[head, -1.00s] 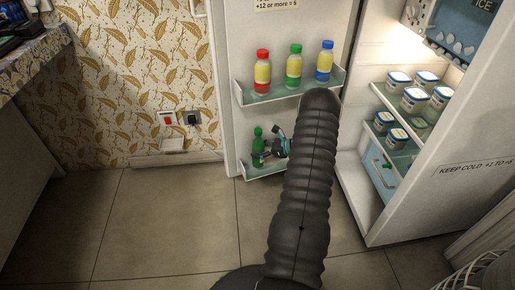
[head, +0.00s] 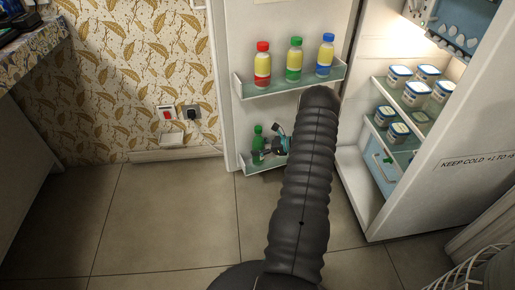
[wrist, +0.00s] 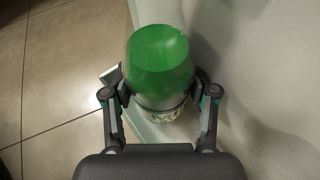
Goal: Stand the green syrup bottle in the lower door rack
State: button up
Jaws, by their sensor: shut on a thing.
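The green syrup bottle (head: 258,142) stands upright at the left end of the lower door rack (head: 262,167) in the head view. In the wrist view the bottle (wrist: 160,62) is seen from close by, with its green upper part and a pale label below. My gripper (head: 261,152) is shut on the bottle, with one finger on each side of it in the wrist view (wrist: 160,92). The bottle's base is mostly hidden, so I cannot tell whether it rests fully on the rack floor. My arm hides the right part of the lower rack.
The upper door rack (head: 290,88) holds a red-capped bottle (head: 263,65), a green-capped bottle (head: 294,62) and a blue-capped bottle (head: 325,56). Several white tubs (head: 415,92) stand on the fridge shelves at right. The tiled floor (head: 170,215) at left is clear.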

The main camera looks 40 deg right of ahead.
jog(key=shift+f, duration=0.25)
jog(key=o, duration=1.6)
jog(key=shift+o, duration=0.2)
